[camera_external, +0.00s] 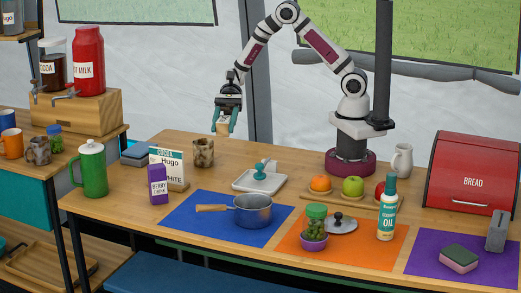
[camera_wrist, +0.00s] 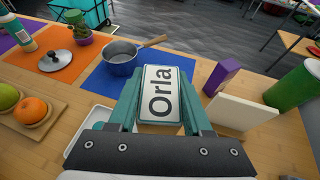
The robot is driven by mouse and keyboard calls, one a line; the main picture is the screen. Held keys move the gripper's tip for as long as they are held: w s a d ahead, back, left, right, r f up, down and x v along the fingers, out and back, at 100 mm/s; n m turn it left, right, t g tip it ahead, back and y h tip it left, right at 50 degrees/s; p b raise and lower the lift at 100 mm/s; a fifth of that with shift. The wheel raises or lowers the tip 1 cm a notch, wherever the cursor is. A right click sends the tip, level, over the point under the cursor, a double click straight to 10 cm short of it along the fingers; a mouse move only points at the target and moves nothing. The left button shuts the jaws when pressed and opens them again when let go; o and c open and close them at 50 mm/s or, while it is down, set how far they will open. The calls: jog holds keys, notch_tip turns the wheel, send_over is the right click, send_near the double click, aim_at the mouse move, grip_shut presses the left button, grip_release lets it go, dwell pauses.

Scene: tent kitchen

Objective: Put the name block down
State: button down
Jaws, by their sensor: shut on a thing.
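My gripper (camera_external: 222,122) is shut on the name block (camera_external: 221,129), holding it in the air above the table. In the wrist view the block (camera_wrist: 160,95) shows a white face reading "Orla", between my teal fingers. In the external view it hangs above the table's back part, near the marbled mug (camera_external: 203,152) and a card stand (camera_external: 172,166) reading "Cocoa", "Hugo" and "White". A white tray (camera_external: 248,182) with a teal object (camera_external: 260,170) on it lies to the right of the block.
A blue mat (camera_external: 200,222) holds a saucepan (camera_external: 254,212). A purple Berry Drink carton (camera_external: 158,184) and a green jug (camera_external: 92,168) stand at left. An orange mat (camera_external: 300,252), a fruit board (camera_external: 335,198) and an oil bottle (camera_external: 387,212) are at right.

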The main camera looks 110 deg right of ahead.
jog(key=s+d+m+t+h, duration=0.1)
jog(key=s+d+m, duration=0.1)
jog(key=s+d, duration=0.8)
jog(key=s+d+m+t+h, duration=0.1)
jog(key=s+d+t, duration=0.1)
jog(key=s+d, duration=0.8)
send_over(250, 166)
jog(key=f, duration=1.1)
jog(key=shift+s+d+f, duration=0.2)
jog(key=shift+s+f, duration=0.05)
jog(key=shift+s, duration=0.15)
jog(key=f, duration=0.4)
jog(key=shift+w+a, duration=0.2)
jog(key=shift+w, duration=0.2)
jog(key=shift+f, duration=0.3)
jog(key=shift+c, duration=1.6)
grip_release()
jog(key=shift+f, duration=0.1)
